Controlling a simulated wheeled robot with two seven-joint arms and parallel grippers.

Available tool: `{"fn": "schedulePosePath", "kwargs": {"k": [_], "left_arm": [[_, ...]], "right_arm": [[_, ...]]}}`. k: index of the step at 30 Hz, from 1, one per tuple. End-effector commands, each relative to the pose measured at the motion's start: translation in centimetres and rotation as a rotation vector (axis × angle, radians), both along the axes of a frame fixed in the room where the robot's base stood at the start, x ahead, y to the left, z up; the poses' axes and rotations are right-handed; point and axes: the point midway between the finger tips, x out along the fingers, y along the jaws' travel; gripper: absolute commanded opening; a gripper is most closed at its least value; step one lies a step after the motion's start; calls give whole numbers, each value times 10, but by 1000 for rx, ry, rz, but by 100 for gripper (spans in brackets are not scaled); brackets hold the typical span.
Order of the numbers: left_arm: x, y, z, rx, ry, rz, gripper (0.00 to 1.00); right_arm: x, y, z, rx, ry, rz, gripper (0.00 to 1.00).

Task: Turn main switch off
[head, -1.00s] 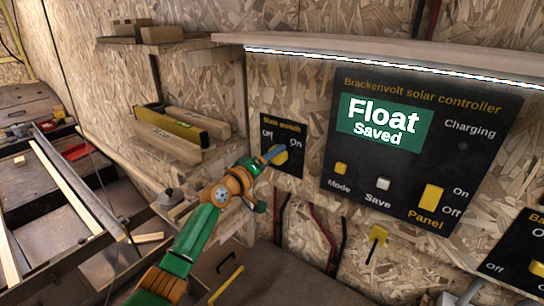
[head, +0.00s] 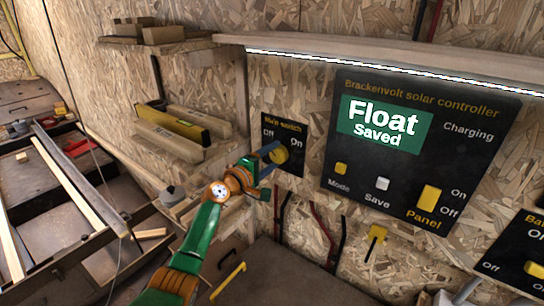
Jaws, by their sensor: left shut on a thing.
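My right gripper is not in view.
The solar controller (head: 415,150) is right of the switch; its screen reads "Float Saved". A shelf with a yellow level (head: 174,124) is at left. A yellow-handled part (head: 377,232) and cables are below. A wooden ledge (head: 400,62) runs above.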

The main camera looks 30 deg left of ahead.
Motion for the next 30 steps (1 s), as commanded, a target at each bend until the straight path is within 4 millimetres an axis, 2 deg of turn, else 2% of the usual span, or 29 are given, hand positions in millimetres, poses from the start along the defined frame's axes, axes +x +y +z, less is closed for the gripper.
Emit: {"fn": "schedulePosePath", "kwargs": {"k": [14,15,18,26,30], "left_arm": [[0,-1,-2,-16,5,-2,13],[0,-1,-2,-16,5,-2,71],[0,-1,-1,-15,5,-1,98],[0,0,0,-14,3,0,99],[-8,1,0,-13,4,-1,99]], "right_arm": [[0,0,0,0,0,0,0],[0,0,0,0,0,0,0],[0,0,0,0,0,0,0],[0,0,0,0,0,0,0],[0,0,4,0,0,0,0]]}}
